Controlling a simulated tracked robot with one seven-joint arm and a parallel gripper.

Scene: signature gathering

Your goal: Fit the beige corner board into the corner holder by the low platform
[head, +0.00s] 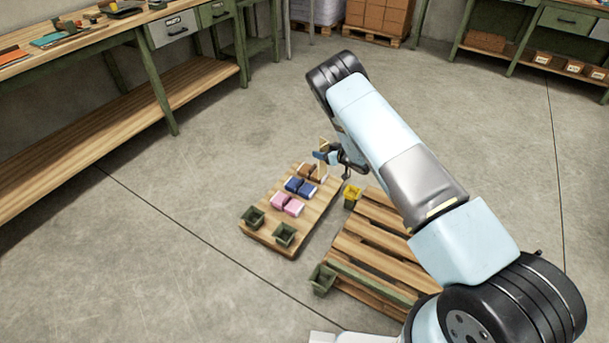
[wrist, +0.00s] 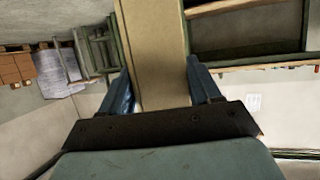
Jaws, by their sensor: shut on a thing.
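The beige corner board (wrist: 160,55) stands between the two fingers of my gripper (wrist: 162,88) in the wrist view and runs out past the top edge. In the head view my gripper (head: 328,155) is over the far end of the low platform (head: 262,232), with the board (head: 322,146) upright and thin in it. The board's lower end is hard to make out.
Brown, blue and pink packs (head: 293,206) lie on the platform. A slatted pallet (head: 375,251) lies close on its right, partly behind my arm. A long workbench (head: 110,120) stands at the left. Bare floor (head: 150,260) lies left of the platform.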

